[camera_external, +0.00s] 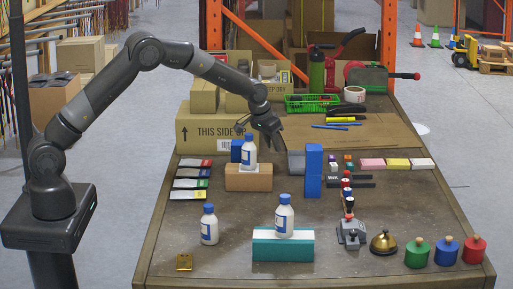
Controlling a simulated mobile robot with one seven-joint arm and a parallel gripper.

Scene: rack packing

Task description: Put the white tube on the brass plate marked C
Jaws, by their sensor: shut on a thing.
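A small brass plate (184,262) lies at the table's front left; its letter is too small to read. Three white tube-like bottles with blue caps are in view. One bottle (209,225) stands on the table behind the plate, another (284,216) stands on a teal and white block, and the third (249,152) stands on a brown box. I cannot tell which is the task's white tube. My gripper (280,143) points down, right of the third bottle and near a grey block (296,163). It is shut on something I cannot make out.
A tall blue block (314,170) stands right of my gripper. The teal and white block (283,246) and brown box (248,178) are in the middle. A bell (383,243) and coloured weights (445,250) stand front right. Table around the brass plate is clear.

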